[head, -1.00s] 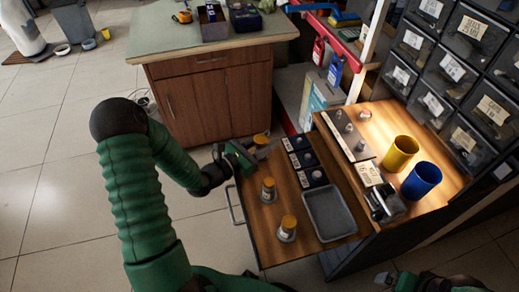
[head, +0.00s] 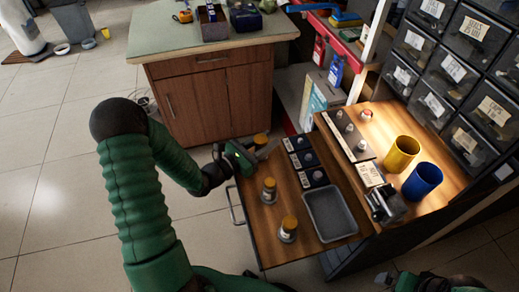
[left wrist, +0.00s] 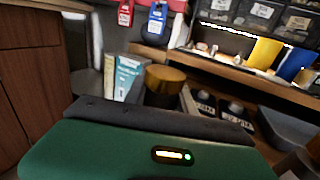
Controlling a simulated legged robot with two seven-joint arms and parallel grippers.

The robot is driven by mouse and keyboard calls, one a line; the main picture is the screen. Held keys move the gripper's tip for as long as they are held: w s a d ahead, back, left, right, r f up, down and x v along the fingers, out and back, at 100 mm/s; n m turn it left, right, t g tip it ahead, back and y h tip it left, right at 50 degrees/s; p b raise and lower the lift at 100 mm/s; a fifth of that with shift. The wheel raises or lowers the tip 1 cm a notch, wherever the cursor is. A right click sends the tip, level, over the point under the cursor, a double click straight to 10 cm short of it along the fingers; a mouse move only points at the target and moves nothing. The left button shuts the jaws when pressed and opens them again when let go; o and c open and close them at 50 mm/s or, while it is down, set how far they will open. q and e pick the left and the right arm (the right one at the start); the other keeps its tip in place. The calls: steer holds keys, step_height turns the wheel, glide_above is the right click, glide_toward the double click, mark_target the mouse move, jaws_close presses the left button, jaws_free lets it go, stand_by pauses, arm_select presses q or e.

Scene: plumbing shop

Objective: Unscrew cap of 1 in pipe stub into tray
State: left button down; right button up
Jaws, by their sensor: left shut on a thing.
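Three pipe stubs with brass-coloured caps stand in a row on the wooden drawer: a far one (head: 261,139), a middle one (head: 269,190) and a near one (head: 288,229). Their size marks are too small to read. My left gripper (head: 262,151) is shut on the far capped stub; its fingers hide the lower part. That cap also shows in the left wrist view (left wrist: 165,79), upright beyond my green gripper body. The grey tray (head: 350,229) lies empty at the drawer's right. My right gripper (head: 390,280) is only partly in view at the bottom edge.
A strip of labelled dark blocks (head: 303,160) lies right of the far stub. A yellow cup (head: 401,153) and a blue cup (head: 422,180) stand on the bench beside a small dark device (head: 384,204). A wooden cabinet (head: 215,103) stands behind.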

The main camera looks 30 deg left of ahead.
arm_select(q)
steer(key=shift+r, duration=0.25)
